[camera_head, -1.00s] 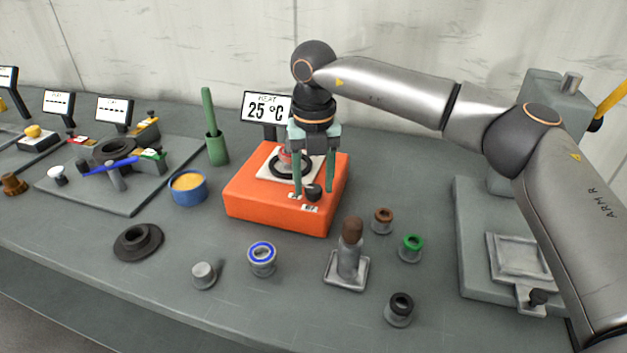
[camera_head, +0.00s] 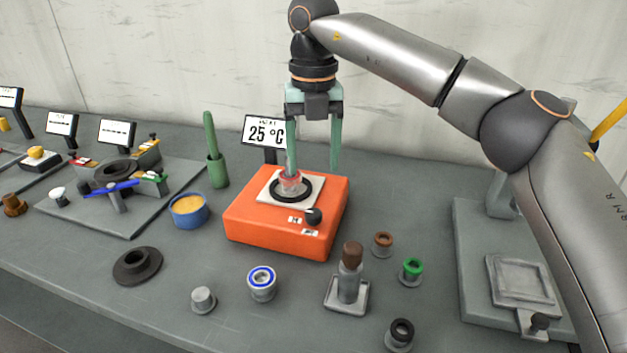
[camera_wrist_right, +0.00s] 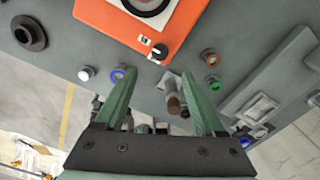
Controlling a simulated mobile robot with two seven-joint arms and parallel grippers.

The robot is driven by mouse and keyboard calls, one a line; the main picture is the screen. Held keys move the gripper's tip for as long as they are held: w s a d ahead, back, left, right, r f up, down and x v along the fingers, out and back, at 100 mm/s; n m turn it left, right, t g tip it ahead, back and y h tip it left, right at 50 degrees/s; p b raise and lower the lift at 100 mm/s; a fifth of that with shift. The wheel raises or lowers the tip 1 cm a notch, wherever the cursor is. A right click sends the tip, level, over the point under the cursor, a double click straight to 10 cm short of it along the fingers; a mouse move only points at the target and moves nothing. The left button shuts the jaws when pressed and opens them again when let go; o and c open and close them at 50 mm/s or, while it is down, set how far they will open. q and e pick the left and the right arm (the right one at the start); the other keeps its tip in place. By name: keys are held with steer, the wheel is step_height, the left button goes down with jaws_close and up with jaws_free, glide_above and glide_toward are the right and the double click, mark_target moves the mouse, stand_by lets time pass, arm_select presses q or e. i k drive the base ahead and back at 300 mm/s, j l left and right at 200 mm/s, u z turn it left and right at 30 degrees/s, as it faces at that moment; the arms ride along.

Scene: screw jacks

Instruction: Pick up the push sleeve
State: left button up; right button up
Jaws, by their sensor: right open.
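Which of the small pieces on the bench is the push sleeve, I cannot tell. Candidates are a blue-ringed cylinder (camera_head: 262,283), a green-topped sleeve (camera_head: 411,270), a brown-topped one (camera_head: 382,243) and a black-topped one (camera_head: 400,335). A brown-topped post (camera_head: 351,272) stands on a small square base among them. My right gripper (camera_head: 313,168) is open and empty, pointing down above the orange heater (camera_head: 270,238). My left gripper is not in view.
A black ring and a reddish clear piece (camera_head: 291,182) sit on the heater plate. A blue bowl (camera_head: 188,211), green holder (camera_head: 217,170), black flanged ring (camera_head: 137,266) and grey knob (camera_head: 203,300) stand left. A grey press (camera_head: 470,240) stands right.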

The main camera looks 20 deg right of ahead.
mark_target(351, 265)
steer(key=k, duration=1)
